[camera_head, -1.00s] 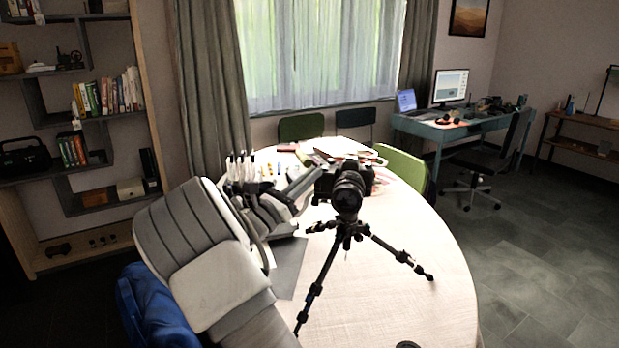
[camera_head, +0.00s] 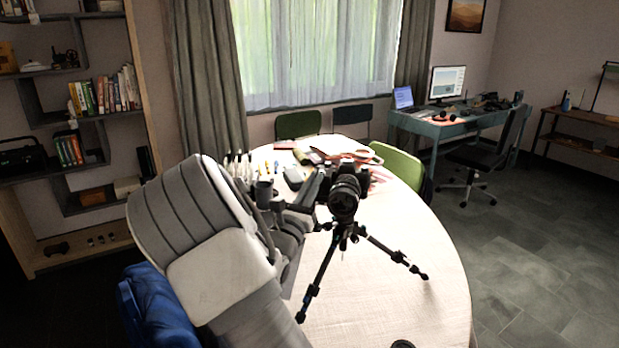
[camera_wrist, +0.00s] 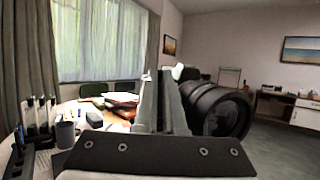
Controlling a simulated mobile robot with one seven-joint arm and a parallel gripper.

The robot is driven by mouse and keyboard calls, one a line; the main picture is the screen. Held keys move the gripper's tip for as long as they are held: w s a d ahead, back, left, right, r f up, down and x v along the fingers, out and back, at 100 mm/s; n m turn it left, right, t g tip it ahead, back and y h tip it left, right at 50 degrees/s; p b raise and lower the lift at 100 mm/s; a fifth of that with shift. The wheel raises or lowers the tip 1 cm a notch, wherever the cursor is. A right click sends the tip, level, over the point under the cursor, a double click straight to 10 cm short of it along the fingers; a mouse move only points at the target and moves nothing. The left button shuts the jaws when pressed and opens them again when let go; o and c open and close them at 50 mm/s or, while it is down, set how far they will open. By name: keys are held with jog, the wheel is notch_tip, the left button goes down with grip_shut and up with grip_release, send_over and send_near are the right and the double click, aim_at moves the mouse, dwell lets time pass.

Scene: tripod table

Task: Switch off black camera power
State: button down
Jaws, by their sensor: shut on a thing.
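The black camera (camera_head: 346,190) stands on a black tripod (camera_head: 345,240) on the round table, its lens facing the front. My gripper (camera_head: 314,192) reaches in from the left and its tip is at the left side of the camera body. In the wrist view, my gripper (camera_wrist: 166,85) shows as upright grey fingers close together, with the camera lens (camera_wrist: 219,110) just to their right. The fingers are shut at the camera, and they and my wrist hide the contact. The power switch cannot be made out.
A green chair (camera_head: 398,165) stands behind the table, and a blue chair (camera_head: 155,310) is at the front left. The table's front right is mostly clear.

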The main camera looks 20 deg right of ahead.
jog(key=shift+s+d+n+t+y+p, duration=0.25)
jog(key=shift+n+t+y, duration=0.35)
jog(key=shift+t+y, duration=0.3)
jog(key=shift+s+d+n+t+y+p, duration=0.1)
jog(key=shift+d+n+t+y+p, duration=0.1)
jog(key=shift+n+t+y, duration=0.7)
jog(key=shift+y, duration=0.3)
jog(key=c, duration=1)
grip_release()
jog(key=shift+m, duration=0.3)
